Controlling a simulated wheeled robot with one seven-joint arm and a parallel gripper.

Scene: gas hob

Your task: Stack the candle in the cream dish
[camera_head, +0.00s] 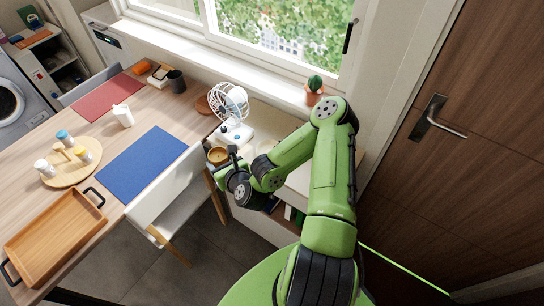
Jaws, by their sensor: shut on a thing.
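My gripper (233,156) is low over the white cabinet by the window, just in front of the small fan.
A white fan (232,108) stands close behind the gripper. A potted cactus (314,90) is on the sill. Left is a wooden table with a blue mat (143,163), a red mat (102,96) and a tray (52,238). A white chair (170,195) stands in front.

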